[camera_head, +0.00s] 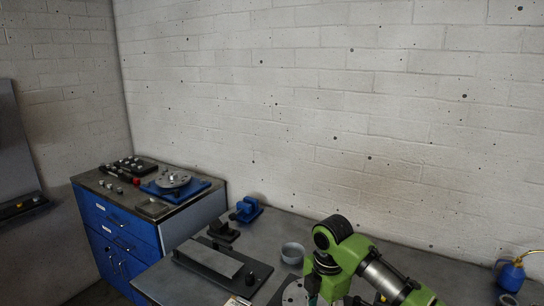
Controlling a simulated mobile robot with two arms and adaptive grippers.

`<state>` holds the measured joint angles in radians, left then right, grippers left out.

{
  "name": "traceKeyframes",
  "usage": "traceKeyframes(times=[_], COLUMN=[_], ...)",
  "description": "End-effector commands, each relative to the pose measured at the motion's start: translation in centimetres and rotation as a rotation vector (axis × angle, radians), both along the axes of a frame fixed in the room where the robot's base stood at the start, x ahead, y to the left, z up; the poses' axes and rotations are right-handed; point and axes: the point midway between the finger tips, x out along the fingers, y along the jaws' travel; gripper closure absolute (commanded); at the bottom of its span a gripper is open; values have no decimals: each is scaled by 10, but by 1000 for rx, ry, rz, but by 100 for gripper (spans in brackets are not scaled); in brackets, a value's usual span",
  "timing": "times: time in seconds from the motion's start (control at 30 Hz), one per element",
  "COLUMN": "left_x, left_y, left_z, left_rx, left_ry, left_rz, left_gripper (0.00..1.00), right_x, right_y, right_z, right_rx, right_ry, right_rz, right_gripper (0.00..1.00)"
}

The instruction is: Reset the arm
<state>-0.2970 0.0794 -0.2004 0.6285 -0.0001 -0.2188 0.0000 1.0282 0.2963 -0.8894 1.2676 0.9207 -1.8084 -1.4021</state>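A green and black arm of mine (370,264) comes in from the lower right and bends over the workbench (170,284). Its lower end runs down to the bottom edge of the view, and I cannot make out any gripper fingers there. A grey, partly hidden round part (294,293) shows just left of it. No arm comes in from the left, and my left gripper is not in view.
A blue cabinet (128,238) at the left carries a blue fixture with a round metal disc (173,180) and several small parts. On the bench are a blue vise (246,210), a flat metal plate (209,259), a grey bowl (292,253) and a blue oil can (511,276). A brick wall stands behind.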

Motion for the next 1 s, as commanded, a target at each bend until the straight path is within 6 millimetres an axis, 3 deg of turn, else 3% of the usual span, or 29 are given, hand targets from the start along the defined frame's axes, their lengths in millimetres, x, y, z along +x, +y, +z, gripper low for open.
traceKeyframes(times=[0.37, 0.67, 0.87, 1.0], left_x=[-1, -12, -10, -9], left_y=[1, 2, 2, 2], left_z=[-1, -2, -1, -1], left_rx=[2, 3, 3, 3], left_ry=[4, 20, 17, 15], left_rz=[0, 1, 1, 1], left_gripper=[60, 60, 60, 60], right_x=[-47, -122, -173, -208], right_y=[35, 63, 53, 29], right_z=[-54, -104, -121, -127], right_rx=[84, 229, 312, 343], right_ry=[-2, -1, -1, -11], right_rz=[-155, -522, -878, -1154], right_gripper=[62, 62, 62, 62])
